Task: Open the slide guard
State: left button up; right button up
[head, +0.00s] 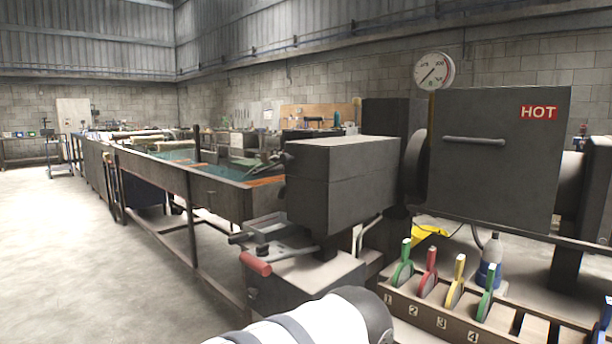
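The slide guard looks to be the dark grey flat panel (497,185) at the right of the head view. It carries a horizontal bar handle (474,141) and a red "HOT" label (538,113). The panel covers the middle of a machine; a round dark flange (415,165) shows at its left edge and a thick shaft (571,180) at its right. What is behind the panel is hidden. A white and dark part of my own arm shows at the bottom centre, below and left of the panel. Neither gripper is in view.
A rack of coloured, numbered levers (440,305) stands below the panel. A grey machine block (342,185) with a red-handled lever (255,264) stands to its left. A long trough bench (200,190) runs back left. The floor at left is clear.

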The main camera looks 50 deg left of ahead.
aim_at(329, 159)
jog(key=u, duration=1.5)
